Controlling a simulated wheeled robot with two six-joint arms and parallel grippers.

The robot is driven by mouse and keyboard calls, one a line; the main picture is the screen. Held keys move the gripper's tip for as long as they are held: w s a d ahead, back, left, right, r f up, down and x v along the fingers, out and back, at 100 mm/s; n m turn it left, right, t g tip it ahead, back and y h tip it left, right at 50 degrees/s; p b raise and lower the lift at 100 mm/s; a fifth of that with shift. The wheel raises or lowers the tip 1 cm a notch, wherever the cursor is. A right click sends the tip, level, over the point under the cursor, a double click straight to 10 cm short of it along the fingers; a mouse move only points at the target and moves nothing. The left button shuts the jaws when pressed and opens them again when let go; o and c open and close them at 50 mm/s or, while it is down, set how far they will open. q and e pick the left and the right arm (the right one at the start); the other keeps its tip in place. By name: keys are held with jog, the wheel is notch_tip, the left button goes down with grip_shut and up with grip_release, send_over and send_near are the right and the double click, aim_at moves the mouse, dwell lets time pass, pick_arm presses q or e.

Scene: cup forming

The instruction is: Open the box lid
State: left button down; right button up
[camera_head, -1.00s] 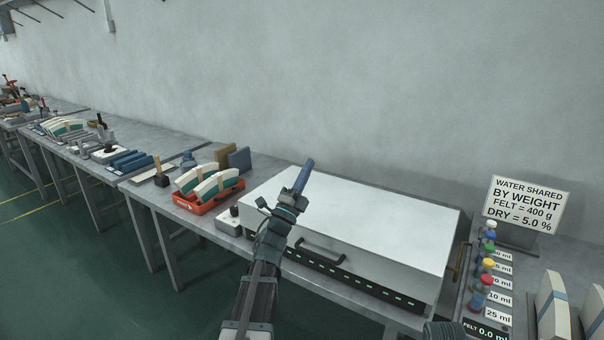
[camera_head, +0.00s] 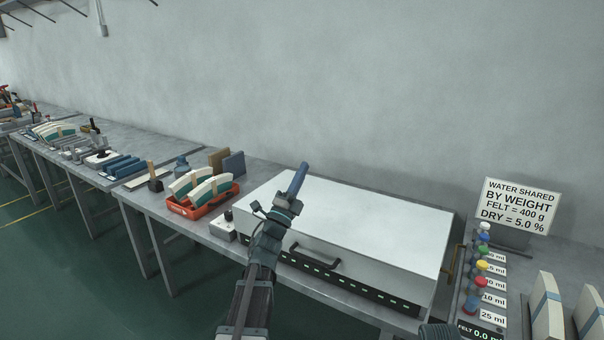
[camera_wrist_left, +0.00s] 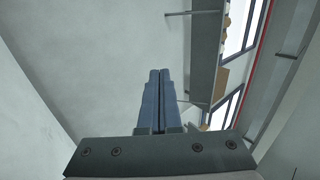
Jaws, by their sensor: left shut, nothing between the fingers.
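The box is a wide white case on the grey bench, and its flat white lid (camera_head: 365,225) is down. A dark bar handle (camera_head: 316,258) is on its front side, above a dark strip with small green lights. My left gripper (camera_head: 302,167) shows in front of and over the left part of the lid, its blue fingers together and empty. In the left wrist view the fingers (camera_wrist_left: 159,75) lie side by side, against a pale wall. Whether they touch the lid cannot be told. My right gripper is not in view.
A red-orange tray (camera_head: 203,207) of curved cream-and-teal pieces stands left of the box. At right are a sign (camera_head: 516,205), a row of coloured-cap bottles (camera_head: 482,266) and cream blocks (camera_head: 546,308). More benches with tools run to the far left.

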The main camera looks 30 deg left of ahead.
pick_arm(q)
jog(key=shift+s, duration=0.1)
dwell(0.7)
jog(key=d+b+v, duration=0.1)
jog(key=b+v, duration=0.7)
jog(key=v, duration=0.5)
jog(key=shift+s+a+f, duration=0.15)
jog(key=shift+s+a, duration=0.15)
jog(key=shift+a, duration=0.15)
